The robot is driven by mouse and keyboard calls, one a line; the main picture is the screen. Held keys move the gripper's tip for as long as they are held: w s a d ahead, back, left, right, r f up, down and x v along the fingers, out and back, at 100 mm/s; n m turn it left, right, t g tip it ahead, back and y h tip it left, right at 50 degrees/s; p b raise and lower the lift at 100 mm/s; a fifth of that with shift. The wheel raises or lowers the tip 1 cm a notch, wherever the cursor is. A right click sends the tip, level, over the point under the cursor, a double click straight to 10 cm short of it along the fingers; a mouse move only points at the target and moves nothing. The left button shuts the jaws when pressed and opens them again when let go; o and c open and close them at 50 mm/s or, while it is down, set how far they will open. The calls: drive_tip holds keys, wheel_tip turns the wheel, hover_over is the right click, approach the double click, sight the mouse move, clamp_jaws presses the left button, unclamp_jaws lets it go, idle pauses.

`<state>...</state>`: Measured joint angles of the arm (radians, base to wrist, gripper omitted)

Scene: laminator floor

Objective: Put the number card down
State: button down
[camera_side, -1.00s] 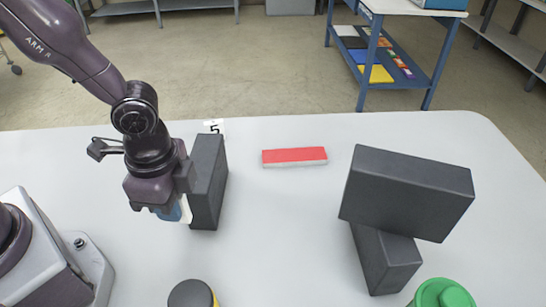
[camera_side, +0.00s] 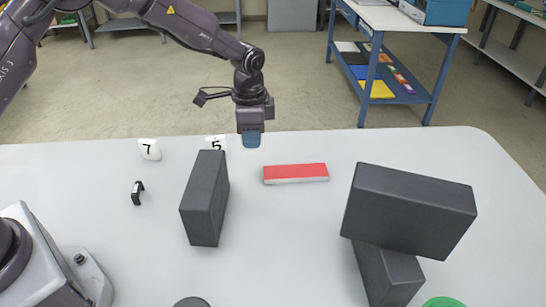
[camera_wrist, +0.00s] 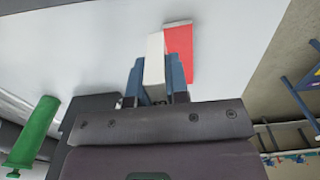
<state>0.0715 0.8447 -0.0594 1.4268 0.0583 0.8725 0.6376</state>
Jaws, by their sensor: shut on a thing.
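My gripper (camera_side: 251,140) is over the back of the table, to the left of the red-topped bar. Its blue fingers, also seen in the wrist view (camera_wrist: 156,82), are shut on a white number card (camera_wrist: 155,58). In the side view the fingers hide the held card. Card 7 (camera_side: 149,149) and card 5 (camera_side: 215,143) stand along the back of the table, left of my gripper.
The red-topped white bar (camera_side: 295,173) lies near my gripper and shows in the wrist view (camera_wrist: 179,52). A dark block (camera_side: 205,198) stands left of centre. Two dark blocks are stacked at right, the upper one (camera_side: 409,210) across the lower. A small black bracket (camera_side: 137,192) is at left.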

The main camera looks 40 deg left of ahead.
hover_over(271, 170)
wheel_tip(271, 170, down, 6)
drive_tip(key=shift+f, duration=1.6)
drive_tip(key=shift+f, duration=0.2)
drive_tip(key=c, duration=1.1)
unclamp_jaws()
drive_tip(key=shift+r, duration=0.1)
wheel_tip(271, 170, up, 12)
drive_tip(key=shift+r, duration=0.15)
